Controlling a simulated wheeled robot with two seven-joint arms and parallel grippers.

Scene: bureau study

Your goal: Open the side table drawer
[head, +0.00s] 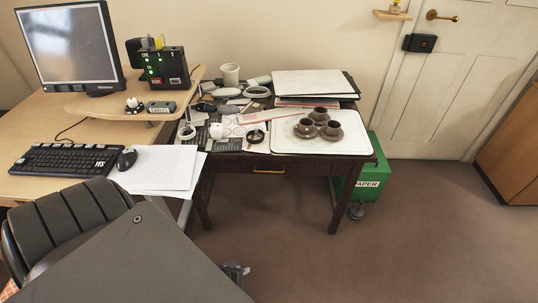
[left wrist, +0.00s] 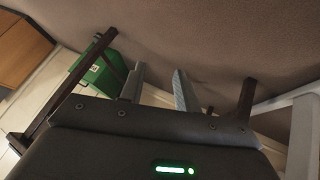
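The dark wooden side table (head: 216,190) stands in the middle of the head view. Its drawer front (head: 305,170) faces me and looks closed, with a small brass handle (head: 268,171) on it. My left gripper (head: 240,271) shows low in the head view, in front of and below the drawer, apart from the table and mostly hidden behind my own dark arm. In the left wrist view its two grey fingers (left wrist: 159,70) are spread with a gap and nothing between them. Table legs (left wrist: 247,98) show there beyond the fingers. My right gripper is in neither view.
The tabletop holds a white tray (head: 350,147) with brown cups, papers and clutter. A desk (head: 50,185) with a monitor and keyboard, and a black chair (head: 70,215), are on the left. A green paper bin (head: 376,175) stands right of the table. Carpet in front is clear.

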